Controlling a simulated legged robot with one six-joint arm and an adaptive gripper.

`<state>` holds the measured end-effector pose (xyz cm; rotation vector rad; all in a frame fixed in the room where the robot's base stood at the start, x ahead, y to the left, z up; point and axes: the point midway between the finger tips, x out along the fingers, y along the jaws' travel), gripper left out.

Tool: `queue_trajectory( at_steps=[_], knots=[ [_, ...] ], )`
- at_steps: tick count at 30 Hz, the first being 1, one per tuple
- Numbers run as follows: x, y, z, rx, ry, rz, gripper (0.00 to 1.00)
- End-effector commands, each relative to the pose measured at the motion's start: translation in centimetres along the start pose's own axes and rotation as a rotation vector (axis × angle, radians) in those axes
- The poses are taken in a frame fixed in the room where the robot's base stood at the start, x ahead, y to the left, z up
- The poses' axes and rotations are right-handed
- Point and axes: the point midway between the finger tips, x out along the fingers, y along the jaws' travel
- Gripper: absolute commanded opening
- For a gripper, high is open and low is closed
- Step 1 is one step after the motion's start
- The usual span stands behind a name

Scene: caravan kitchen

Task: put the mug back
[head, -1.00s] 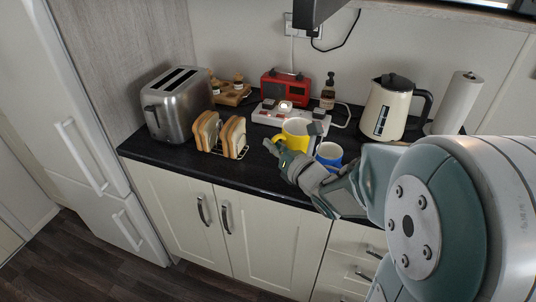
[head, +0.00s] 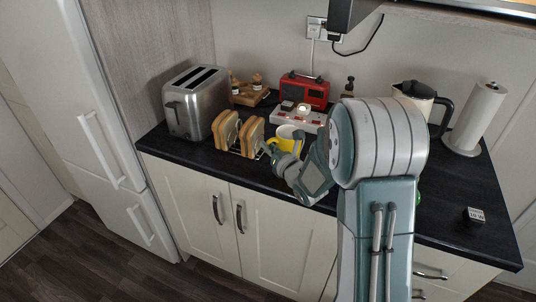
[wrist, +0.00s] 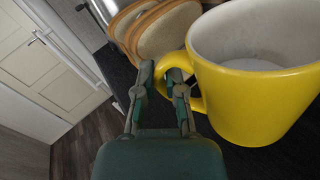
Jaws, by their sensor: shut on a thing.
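The yellow mug (head: 287,141) is upright near the middle of the dark counter, just right of the toast rack. It fills the right side of the wrist view (wrist: 255,100), with a pale, empty-looking inside. My gripper (wrist: 163,85) is shut on its handle, with the handle between the two fingers. In the head view my gripper (head: 272,151) reaches the mug from the front, and my arm hides part of the counter. I cannot tell whether the mug's base touches the counter.
The toast rack with bread (head: 238,134) stands close left of the mug, with the steel toaster (head: 195,103) beyond. A kettle (head: 416,94), paper roll (head: 477,118) and small dark block (head: 474,215) are on the right.

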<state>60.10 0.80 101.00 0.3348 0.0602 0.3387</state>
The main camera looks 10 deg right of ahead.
Motion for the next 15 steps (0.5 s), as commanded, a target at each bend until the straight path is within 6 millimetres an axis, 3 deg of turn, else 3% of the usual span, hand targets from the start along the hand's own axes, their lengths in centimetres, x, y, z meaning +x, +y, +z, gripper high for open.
queue_trajectory(
  at_steps=[6,14,15],
  knots=[
    [0.1,-1.1,-2.7,0.002,0.000,0.000,0.00],
    [0.1,-1.1,-3.0,0.000,-0.002,0.000,0.00],
    [0.1,-1.1,-3.1,0.001,0.001,-0.001,0.32]
  ],
)
